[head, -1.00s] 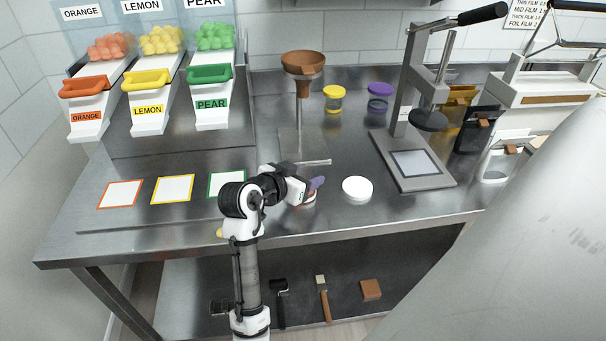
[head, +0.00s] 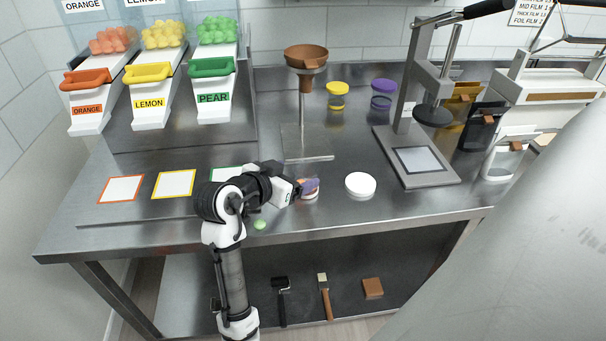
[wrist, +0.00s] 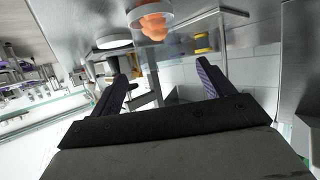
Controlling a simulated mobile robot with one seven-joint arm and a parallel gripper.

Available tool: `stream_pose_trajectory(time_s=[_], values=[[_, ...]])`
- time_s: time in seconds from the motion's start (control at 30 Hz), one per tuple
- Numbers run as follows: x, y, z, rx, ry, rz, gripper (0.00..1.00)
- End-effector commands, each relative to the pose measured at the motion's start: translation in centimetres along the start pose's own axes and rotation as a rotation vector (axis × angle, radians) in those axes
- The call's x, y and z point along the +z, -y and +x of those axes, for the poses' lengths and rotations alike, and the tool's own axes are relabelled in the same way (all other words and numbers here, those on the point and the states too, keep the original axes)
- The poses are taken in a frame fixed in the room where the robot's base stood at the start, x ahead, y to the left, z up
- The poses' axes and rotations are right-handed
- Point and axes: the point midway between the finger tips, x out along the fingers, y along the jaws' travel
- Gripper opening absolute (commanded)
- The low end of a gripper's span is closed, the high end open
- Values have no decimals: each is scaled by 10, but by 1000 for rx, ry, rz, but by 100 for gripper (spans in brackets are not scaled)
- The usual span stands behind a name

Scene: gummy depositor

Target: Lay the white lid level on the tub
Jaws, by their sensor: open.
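The white lid (head: 361,184) lies flat on the steel table, to the right of my gripper. It also seems to show as a pale disc in the wrist view (wrist: 114,41). The tub (head: 310,194) stands at my gripper's tips, mostly covered by the fingers in the head view. In the wrist view the tub (wrist: 152,10) is clear with a pale rim and orange pieces inside. My gripper (head: 310,184) is open, its dark purple fingers apart in the wrist view (wrist: 163,75). The tub appears beyond the fingertips there; contact cannot be told.
A small green piece (head: 260,225) lies near the table's front edge. A brown funnel stand (head: 306,110) is behind the gripper, and a grey press (head: 418,160) is right of the lid. Yellow (head: 337,95) and purple-lidded (head: 383,95) jars stand at the back.

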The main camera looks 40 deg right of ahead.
Motion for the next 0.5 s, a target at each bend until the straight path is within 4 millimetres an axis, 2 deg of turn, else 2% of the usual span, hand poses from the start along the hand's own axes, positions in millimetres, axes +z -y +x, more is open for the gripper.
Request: stream_pose_trajectory(time_s=[0.1,0.23,0.4,0.5], values=[[2,1,-26,-5,-2,2,80],[1,1,-48,-3,-1,1,80],[1,0,-64,-1,0,0,80],[0,0,-66,0,1,0,80]])
